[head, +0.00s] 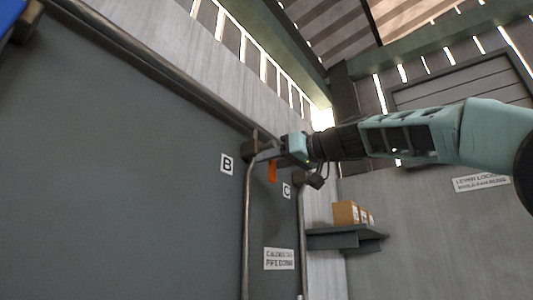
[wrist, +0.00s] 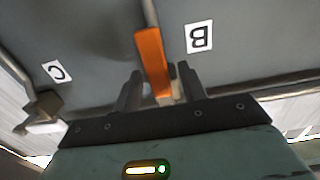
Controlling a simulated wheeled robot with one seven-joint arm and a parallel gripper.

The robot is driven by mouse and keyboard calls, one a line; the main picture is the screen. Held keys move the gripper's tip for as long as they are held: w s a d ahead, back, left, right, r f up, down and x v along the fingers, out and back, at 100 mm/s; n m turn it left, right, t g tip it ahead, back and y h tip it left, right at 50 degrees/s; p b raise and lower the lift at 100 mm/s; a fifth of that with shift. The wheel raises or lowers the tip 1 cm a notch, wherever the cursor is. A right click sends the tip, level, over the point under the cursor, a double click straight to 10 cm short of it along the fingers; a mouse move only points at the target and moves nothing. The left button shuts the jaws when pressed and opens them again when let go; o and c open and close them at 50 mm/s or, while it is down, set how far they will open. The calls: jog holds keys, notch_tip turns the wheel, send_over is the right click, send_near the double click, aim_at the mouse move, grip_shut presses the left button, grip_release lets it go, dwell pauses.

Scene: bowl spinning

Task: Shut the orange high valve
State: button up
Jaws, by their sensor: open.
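The orange valve handle (head: 272,172) hangs down below my gripper in the head view, beside a metal pipe near the "B" label. In the wrist view the orange handle (wrist: 151,55) is a long flat lever, roughly in line with the pipe behind it. Its near end reaches between the fingers of my gripper (wrist: 159,72). The fingers are apart, one on each side of the handle. In the head view my gripper (head: 266,155) is at the top of the pipe and hides part of the valve body.
The "B" label (head: 227,163) and "C" label (head: 286,190) are on the grey wall panel. A second pipe (head: 302,240) runs beside the C label, with another valve fitting (wrist: 42,110) in the wrist view. A shelf (head: 345,241) holds small boxes (head: 347,212).

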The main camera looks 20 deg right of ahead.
jog(key=shift+p+x, duration=0.3)
jog(key=shift+x, duration=0.75)
grip_shut()
